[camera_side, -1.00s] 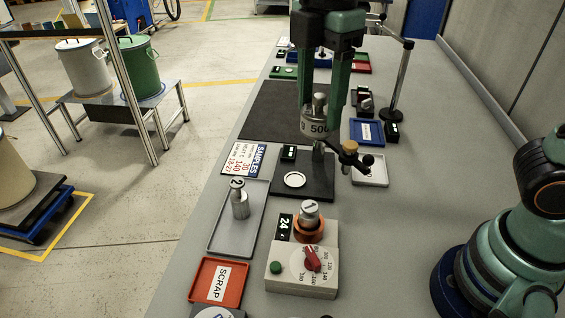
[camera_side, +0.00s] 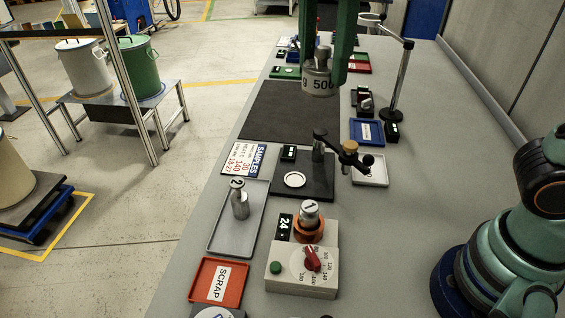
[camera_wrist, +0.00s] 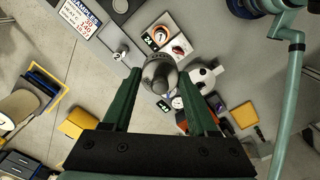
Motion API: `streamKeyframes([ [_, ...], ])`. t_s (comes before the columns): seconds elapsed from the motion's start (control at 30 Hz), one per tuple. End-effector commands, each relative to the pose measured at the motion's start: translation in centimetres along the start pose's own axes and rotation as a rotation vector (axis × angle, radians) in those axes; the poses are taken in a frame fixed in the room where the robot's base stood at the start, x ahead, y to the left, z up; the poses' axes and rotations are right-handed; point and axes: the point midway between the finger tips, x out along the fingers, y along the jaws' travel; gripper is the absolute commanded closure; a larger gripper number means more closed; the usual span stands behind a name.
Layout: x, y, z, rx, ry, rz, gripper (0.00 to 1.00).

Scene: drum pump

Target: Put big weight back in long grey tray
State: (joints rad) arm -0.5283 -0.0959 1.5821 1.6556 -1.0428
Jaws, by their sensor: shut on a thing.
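The big weight (camera_side: 318,80), a silver cylinder marked 500 with a knob on top, hangs upright between the fingers of my gripper (camera_side: 333,62). My gripper is shut on it, high above the dark mat. In the wrist view the weight (camera_wrist: 158,74) sits between the green fingers of my gripper (camera_wrist: 162,88). The long grey tray (camera_side: 222,240) lies at the left edge of the bench in the side view. A smaller silver piece marked 2 (camera_side: 239,203) stands in it, and the rest of that tray is bare.
A dark stand base (camera_side: 318,185) with a white ring and a clamp arm (camera_side: 345,155) is near the bench middle. A heater box (camera_side: 300,275) holds a piece marked 1 (camera_side: 309,212). A red SCRAP tray (camera_side: 218,283) is in front. A tall post (camera_side: 401,80) stands right.

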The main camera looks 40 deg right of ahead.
Motion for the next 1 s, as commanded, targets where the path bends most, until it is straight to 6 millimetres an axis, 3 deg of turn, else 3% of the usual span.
streamKeyframes([
  [0.17,1.7,1.3,-1.2,-0.001,-0.002,-0.003,1.00],
  [0.27,4.1,2.8,-2.8,-0.003,-0.004,-0.006,1.00],
  [0.5,12.2,6.5,-7.1,-0.003,-0.005,-0.007,1.00],
  [0.7,19.3,8.1,-10.1,-0.002,-0.004,-0.005,1.00],
  [0.83,23.0,8.5,-11.3,-0.002,-0.002,-0.003,1.00],
  [1.0,25.8,8.7,-12.1,-0.001,0.001,0.001,1.00],
])
